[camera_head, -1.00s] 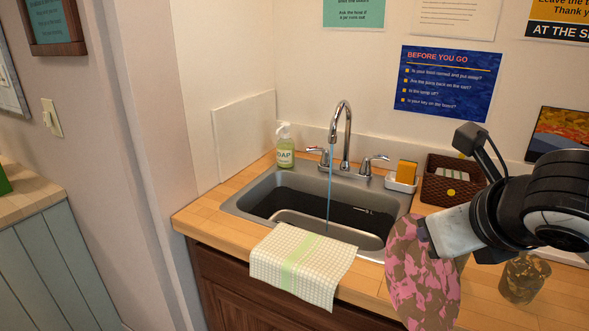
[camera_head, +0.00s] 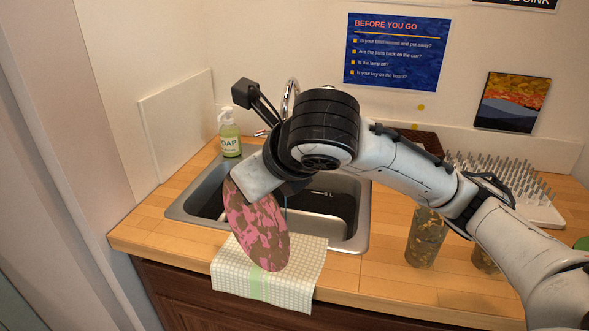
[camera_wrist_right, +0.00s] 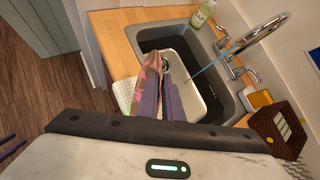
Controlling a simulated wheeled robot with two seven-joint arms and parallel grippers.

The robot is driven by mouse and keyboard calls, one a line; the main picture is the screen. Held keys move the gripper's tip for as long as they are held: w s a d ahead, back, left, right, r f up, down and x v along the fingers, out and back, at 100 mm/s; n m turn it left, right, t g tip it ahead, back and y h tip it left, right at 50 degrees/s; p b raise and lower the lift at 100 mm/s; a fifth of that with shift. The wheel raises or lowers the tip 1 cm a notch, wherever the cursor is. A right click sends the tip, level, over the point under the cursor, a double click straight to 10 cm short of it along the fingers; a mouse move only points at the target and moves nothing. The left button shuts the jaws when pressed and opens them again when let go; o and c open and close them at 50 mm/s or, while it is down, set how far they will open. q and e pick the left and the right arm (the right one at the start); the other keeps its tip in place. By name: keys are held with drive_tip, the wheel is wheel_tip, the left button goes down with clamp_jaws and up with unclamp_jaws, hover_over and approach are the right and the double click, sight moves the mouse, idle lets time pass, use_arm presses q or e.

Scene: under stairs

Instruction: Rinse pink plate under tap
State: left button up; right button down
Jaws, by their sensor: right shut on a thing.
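The pink plate (camera_head: 257,232), blotched with brown, is held on edge, tilted, over the front left part of the sink (camera_head: 352,215). My right gripper (camera_head: 246,188) is shut on its upper edge; its fingers (camera_wrist_right: 166,100) and the plate (camera_wrist_right: 150,78) also show in the right wrist view. The tap (camera_head: 291,98) is mostly hidden behind my right arm in the head view. In the wrist view the tap (camera_wrist_right: 262,35) runs a thin blue stream of water (camera_wrist_right: 208,69) into the basin, beside the plate and apart from it. My left gripper is out of view.
A checked cloth (camera_head: 290,278) hangs over the counter's front edge below the plate. A soap bottle (camera_head: 229,135) stands at the sink's back left. Right of the sink are a patterned tumbler (camera_head: 425,240), a spiked drying rack (camera_head: 535,200) and a brown basket (camera_wrist_right: 278,125).

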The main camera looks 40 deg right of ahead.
drive_tip(key=w+d+r+m+t+h, duration=0.1)
drive_tip(key=d+r+m+t+h, duration=0.15)
drive_tip(key=d, duration=0.85)
drive_tip(key=shift+d+f+n+t+h+b, duration=0.55)
drive_tip(key=shift+f+t+h+b, duration=0.45)
drive_tip(key=shift+f, duration=2.05)
drive_tip(key=d+b+x, duration=0.2)
drive_tip(key=x, duration=1.2)
drive_tip(key=shift+s+d+r+b, duration=0.25)
drive_tip(key=shift+s+r+b, duration=0.05)
drive_tip(key=shift+r+b, duration=0.1)
